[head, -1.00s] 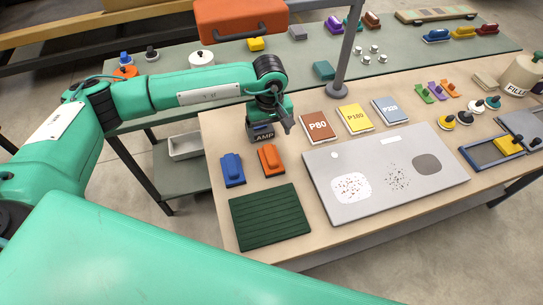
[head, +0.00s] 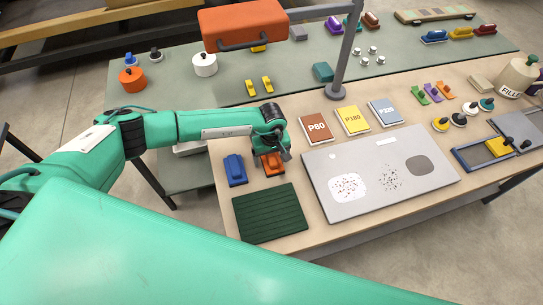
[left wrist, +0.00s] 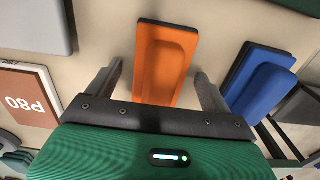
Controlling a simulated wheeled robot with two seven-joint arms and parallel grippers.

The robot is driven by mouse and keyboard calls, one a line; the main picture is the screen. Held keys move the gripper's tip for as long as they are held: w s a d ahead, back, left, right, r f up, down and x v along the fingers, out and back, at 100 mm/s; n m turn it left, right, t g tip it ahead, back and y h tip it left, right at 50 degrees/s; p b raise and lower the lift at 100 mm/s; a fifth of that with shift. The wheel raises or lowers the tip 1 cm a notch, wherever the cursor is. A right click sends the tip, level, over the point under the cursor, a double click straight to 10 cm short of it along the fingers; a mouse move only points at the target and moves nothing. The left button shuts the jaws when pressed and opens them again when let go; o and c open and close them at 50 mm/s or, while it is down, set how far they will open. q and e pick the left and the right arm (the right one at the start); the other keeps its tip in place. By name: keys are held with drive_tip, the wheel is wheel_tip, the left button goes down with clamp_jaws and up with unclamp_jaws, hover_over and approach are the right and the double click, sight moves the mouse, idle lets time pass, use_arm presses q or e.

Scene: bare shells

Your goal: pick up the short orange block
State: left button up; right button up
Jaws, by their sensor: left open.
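The orange block (head: 272,170) lies on the wooden table, beside a blue block (head: 236,170) and behind a dark green ribbed mat (head: 270,213). My left gripper (head: 270,157) is over the orange block and covers its far part in the head view. In the left wrist view the orange block (left wrist: 165,62) lies between the two spread fingers of my left gripper (left wrist: 161,82), with a gap on each side. The near end of the block is hidden by the gripper body there. My right gripper is not in view.
The blue block (left wrist: 262,80) is close beside one finger in the left wrist view. The P80 pad (head: 315,127) and a grey panel (head: 380,172) lie to the right. A lamp post (head: 344,55) stands behind, under an orange box-like part (head: 243,25).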

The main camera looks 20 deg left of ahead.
use_arm(q)
drive_tip(key=shift+f, duration=0.2)
drive_tip(key=c, duration=1.1)
drive_tip(key=shift+r, duration=0.5)
drive_tip(key=shift+r+b, duration=3.5)
drive_tip(key=shift+r, duration=6.05)
